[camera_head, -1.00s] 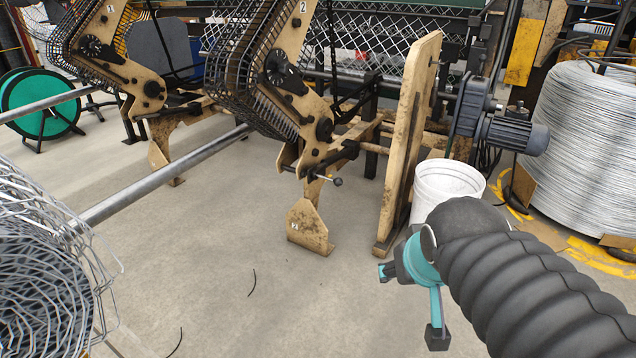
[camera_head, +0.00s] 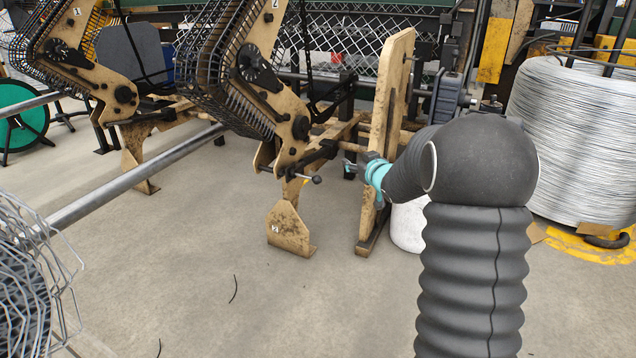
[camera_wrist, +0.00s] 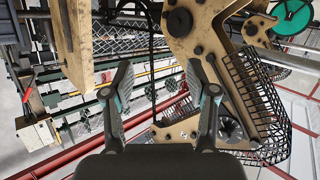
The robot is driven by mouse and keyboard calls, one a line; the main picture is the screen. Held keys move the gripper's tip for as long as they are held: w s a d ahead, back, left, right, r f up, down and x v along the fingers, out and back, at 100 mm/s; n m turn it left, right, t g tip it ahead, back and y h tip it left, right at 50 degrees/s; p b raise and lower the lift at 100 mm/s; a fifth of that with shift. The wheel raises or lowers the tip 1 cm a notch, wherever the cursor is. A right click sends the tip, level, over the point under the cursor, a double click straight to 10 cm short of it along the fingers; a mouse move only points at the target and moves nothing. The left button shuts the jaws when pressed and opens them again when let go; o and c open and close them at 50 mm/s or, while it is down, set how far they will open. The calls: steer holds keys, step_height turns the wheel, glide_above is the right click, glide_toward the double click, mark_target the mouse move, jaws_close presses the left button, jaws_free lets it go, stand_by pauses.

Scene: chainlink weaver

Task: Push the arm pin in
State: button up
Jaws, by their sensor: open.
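The arm pin (camera_head: 314,180) is a short metal rod with a dark ball end. It sticks out to the right from the lower joint of the beige arm marked 2 (camera_head: 276,75). I cannot tell how deep it sits. My gripper (camera_head: 352,168) is to the right of the pin in the head view, apart from it in the picture and close to the upright beige plate. In the wrist view, the two fingers of my gripper (camera_wrist: 160,78) are spread with nothing between them. The beige arm (camera_wrist: 200,35) fills the right of that view; I cannot make out the pin there.
The beige plate (camera_head: 388,120) stands beside my gripper. A white bucket (camera_head: 408,226) is partly hidden behind my arm. A large wire coil (camera_head: 575,140) stands at right. A metal bar (camera_head: 140,178) crosses at left, above a wire mesh roll (camera_head: 30,290).

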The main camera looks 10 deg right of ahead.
steer(key=w+f+n+y, duration=0.1)
steer(key=w+f+y, duration=0.25)
steer(key=f, duration=0.35)
steer(key=n+y+b, duration=0.1)
steer(key=n+y, duration=0.1)
steer(key=y, duration=0.2)
glide_toward(308, 177)
steer(key=shift+h, duration=0.25)
steer(key=x, duration=0.3)
steer(key=d+x, duration=0.1)
steer(key=x, duration=0.1)
steer(key=shift+w+a, duration=0.1)
steer(key=shift+w, duration=0.6)
jaws_close()
steer(key=w+a, duration=0.1)
steer(key=w+a+b, duration=0.1)
steer(key=a, duration=0.1)
steer(key=shift+w+a, duration=0.3)
steer(key=shift+w, duration=0.1)
steer(key=shift+a+r, duration=0.1)
steer(key=shift+a, duration=0.05)
